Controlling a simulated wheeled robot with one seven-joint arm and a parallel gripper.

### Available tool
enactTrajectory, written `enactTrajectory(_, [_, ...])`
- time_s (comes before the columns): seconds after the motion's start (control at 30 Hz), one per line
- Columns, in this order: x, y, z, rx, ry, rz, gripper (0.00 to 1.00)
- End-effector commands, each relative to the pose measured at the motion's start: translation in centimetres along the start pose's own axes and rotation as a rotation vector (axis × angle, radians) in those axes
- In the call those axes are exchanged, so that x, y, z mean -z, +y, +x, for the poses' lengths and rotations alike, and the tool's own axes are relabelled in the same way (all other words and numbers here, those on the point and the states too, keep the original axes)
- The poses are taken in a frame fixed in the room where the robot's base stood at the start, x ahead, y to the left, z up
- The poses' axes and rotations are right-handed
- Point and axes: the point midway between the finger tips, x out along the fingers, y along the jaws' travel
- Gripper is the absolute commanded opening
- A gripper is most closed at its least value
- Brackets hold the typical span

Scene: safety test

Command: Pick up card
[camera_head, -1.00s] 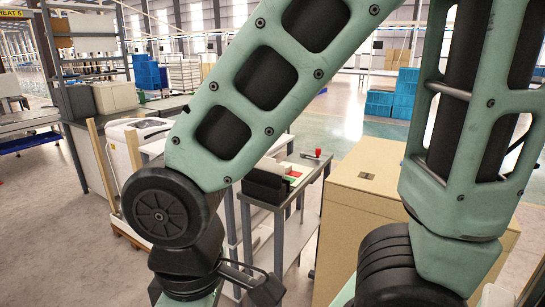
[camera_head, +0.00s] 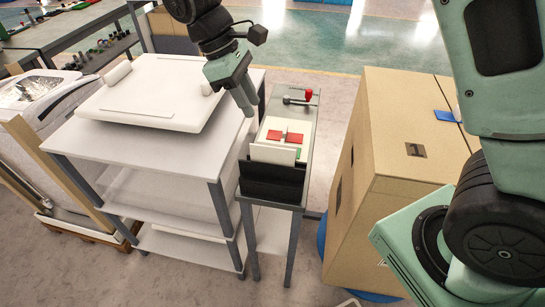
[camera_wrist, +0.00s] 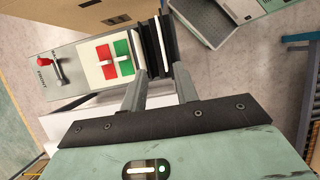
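A thin white card (camera_head: 273,153) stands on edge at a black holder (camera_head: 272,182) on a narrow grey table (camera_head: 318,125). In the wrist view, a white strip that looks like the card's edge (camera_wrist: 166,42) shows between the dark slabs of the holder (camera_wrist: 150,45). My gripper (camera_head: 247,108) hangs above the left side of the narrow table, apart from the card. In the wrist view, my gripper (camera_wrist: 160,88) has its two fingers spread, with nothing held between them. The holder lies beyond the fingertips.
A panel with red and green patches (camera_head: 288,136) and a red-knobbed lever (camera_head: 307,96) share the narrow table. A white shelf unit (camera_head: 150,160) stands close on the left. A large cardboard box (camera_head: 400,140) stands on the right, with a floor gap between.

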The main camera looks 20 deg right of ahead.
Motion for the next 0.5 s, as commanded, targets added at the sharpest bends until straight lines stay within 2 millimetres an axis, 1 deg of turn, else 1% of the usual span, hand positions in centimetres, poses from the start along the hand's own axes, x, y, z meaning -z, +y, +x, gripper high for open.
enactTrajectory(0.1, [-0.2,-0.1,2.5,0.003,-0.005,-0.001,0.30])
enactTrajectory(0.3, [-0.1,-0.1,6.5,0.002,-0.003,-0.001,0.30])
enactTrajectory(0.4, [0.0,-0.1,8.1,0.002,-0.002,0.000,0.30])
enactTrajectory(0.5, [0.0,-0.1,9.0,0.001,0.000,0.001,0.30])
